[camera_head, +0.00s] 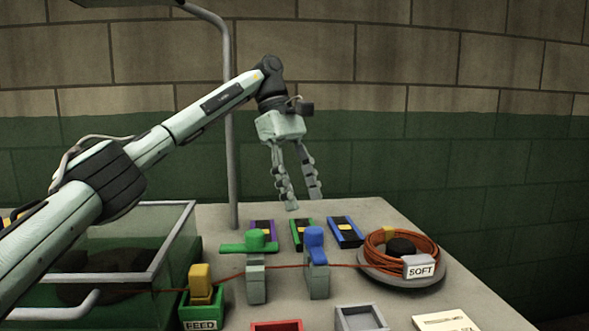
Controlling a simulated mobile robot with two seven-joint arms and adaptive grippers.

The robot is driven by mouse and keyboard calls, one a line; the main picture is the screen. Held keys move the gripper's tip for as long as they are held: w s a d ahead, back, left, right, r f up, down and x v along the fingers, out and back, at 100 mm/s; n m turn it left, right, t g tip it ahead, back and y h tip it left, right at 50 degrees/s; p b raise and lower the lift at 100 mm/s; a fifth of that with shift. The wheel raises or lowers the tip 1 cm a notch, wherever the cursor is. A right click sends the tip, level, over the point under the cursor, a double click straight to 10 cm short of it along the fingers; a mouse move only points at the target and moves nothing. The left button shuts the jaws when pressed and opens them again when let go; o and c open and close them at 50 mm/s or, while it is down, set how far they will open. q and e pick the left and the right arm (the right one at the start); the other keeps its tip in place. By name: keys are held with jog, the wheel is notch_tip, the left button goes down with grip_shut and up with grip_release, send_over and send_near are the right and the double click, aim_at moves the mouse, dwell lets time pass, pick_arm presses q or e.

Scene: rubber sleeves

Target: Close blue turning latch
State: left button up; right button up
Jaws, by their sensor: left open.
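The blue turning latch (316,240) sits on top of a grey post (319,283) near the middle of the table. An orange-red cord passes at the post. The blue part looks short from this view, and its exact turn is hard to tell. My left gripper (304,202) hangs with fingers down and apart, empty. In the picture it is above and slightly left of the blue latch, with a visible gap between them. A green latch (256,241) sits on a similar post to the left, its arm pointing left. My right gripper is out of view.
Purple, green and blue trays (345,232) stand behind the latches. A coil of cord (400,250) marked SOFT is at right. A glass-walled case (170,255) fills the left. Red and grey trays (361,318) are in front.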

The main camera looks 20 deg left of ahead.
pick_arm(q)
jog(key=v, duration=0.5)
jog(key=shift+a+r, duration=0.1)
jog(key=shift+r, duration=0.3)
jog(key=shift+f, duration=0.1)
